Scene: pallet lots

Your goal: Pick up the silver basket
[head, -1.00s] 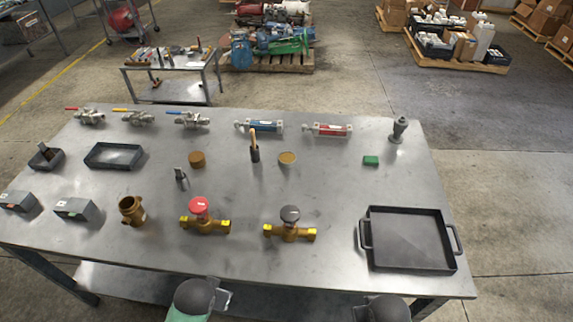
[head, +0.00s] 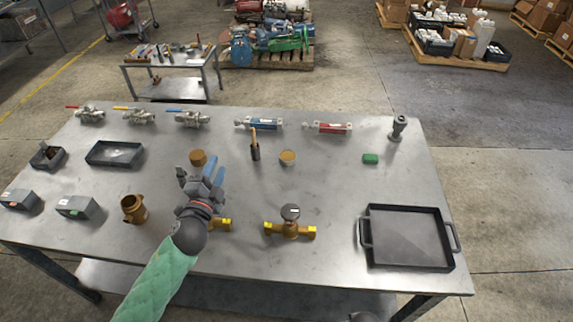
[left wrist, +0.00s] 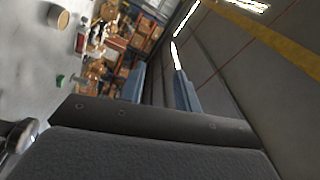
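No thing in view is plainly a silver basket. A small silver piece stood left of centre on the table in the earlier head view; my left arm now covers that area and I cannot tell it apart from the gripper. My left gripper (head: 201,178) is above that part of the table, just in front of a brown round piece (head: 198,157). Its blue-grey fingers are apart, and they also show apart in the left wrist view (left wrist: 160,85). I see nothing clearly held. My right gripper is not visible; only a dark arm part shows at the bottom edge.
The metal table (head: 330,190) holds a black two-handled tray (head: 411,238), a shallow dark tray (head: 115,153), a brass valve (head: 290,229), a brass fitting (head: 134,208) and a green block (head: 370,159). Space right of centre is clear.

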